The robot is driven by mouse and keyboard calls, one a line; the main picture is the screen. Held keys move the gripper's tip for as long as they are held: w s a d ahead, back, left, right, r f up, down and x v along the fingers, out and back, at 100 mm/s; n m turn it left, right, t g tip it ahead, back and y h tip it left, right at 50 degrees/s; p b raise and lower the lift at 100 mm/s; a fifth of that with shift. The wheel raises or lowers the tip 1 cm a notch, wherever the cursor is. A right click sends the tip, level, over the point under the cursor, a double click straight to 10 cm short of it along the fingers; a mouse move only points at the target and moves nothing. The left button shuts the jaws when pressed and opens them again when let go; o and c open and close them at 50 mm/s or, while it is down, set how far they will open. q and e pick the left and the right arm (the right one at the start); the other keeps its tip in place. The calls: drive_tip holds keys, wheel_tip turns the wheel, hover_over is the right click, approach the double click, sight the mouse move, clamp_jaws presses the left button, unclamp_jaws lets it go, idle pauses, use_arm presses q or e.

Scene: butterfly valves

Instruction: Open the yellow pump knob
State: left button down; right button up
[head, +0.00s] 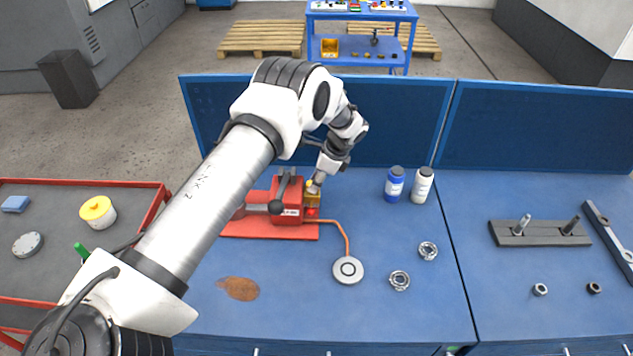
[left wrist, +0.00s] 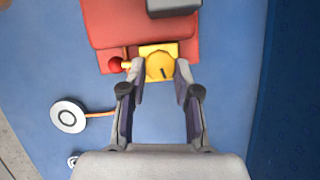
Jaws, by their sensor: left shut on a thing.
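The yellow pump knob (left wrist: 160,66) is round with a dark mark on its face, and sits on a yellow block at the edge of the red pump (left wrist: 140,22). In the head view the red pump (head: 287,203) stands on a red base plate on the blue bench, with the yellow block (head: 313,197) at its right side. My left gripper (left wrist: 161,70) reaches down from above with its two fingers on either side of the knob, shut on it. In the head view the left gripper (head: 319,182) partly hides the knob. My right gripper is not in view.
An orange hose runs from the pump to a round grey disc (head: 348,270). A blue bottle (head: 394,184) and a white bottle (head: 422,186) stand to the right. Metal rings (head: 399,280) lie in front. Blue panels (head: 400,115) rise behind the bench.

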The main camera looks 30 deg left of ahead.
use_arm(q)
drive_tip(key=shift+w+a+f+n+g+h+b, duration=0.15)
drive_tip(key=shift+n+g+b, duration=0.1)
drive_tip(key=shift+n+b, duration=0.6)
drive_tip(key=shift+a+f+n+g+h+b, duration=0.2)
drive_tip(key=shift+n+b, duration=0.35)
drive_tip(key=shift+b, duration=0.6)
drive_tip(key=shift+w+r+n+g+h+b, duration=0.1)
drive_tip(key=shift+r+n+g+h+b, duration=0.15)
drive_tip(key=shift+n+b, duration=0.4)
drive_tip(key=shift+r+n+g+h+b, duration=0.1)
drive_tip(key=shift+n+g+b, duration=0.1)
drive_tip(key=shift+n+b, duration=0.4)
drive_tip(key=c, duration=0.9)
unclamp_jaws()
drive_tip(key=shift+o, duration=0.3)
